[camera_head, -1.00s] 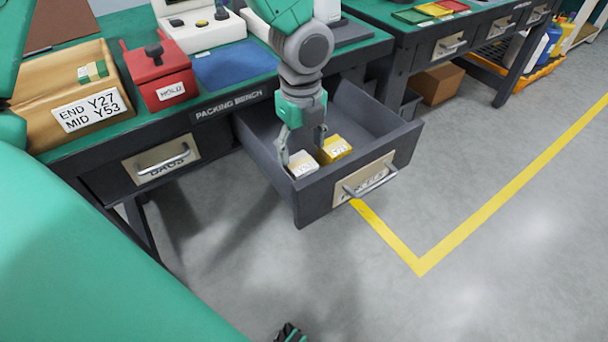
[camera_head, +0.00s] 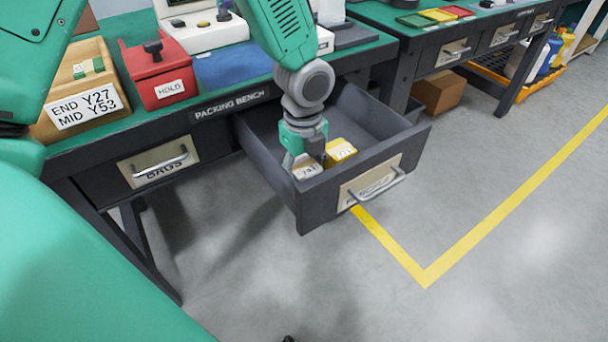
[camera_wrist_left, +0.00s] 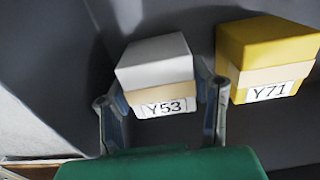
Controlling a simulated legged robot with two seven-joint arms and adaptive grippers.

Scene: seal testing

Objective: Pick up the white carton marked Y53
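The white carton marked Y53 (camera_wrist_left: 160,75) sits in the open grey drawer, its label facing my left wrist camera. In the head view it shows partly (camera_head: 306,171) below my left gripper (camera_head: 307,160). In the wrist view the fingers of my left gripper (camera_wrist_left: 163,98) stand one on each side of the carton. A small gap shows at the right finger; contact on the left is unclear. The gripper looks open around the carton. My right gripper is not recognizable in either view.
A yellow carton marked Y71 (camera_wrist_left: 265,62) stands close to the right of the white one, near my finger. The drawer's walls (camera_head: 415,140) surround both. On the packing bench are a red HOLD box (camera_head: 160,80) and a tan box (camera_head: 75,80) labelled END Y27, MID Y53.

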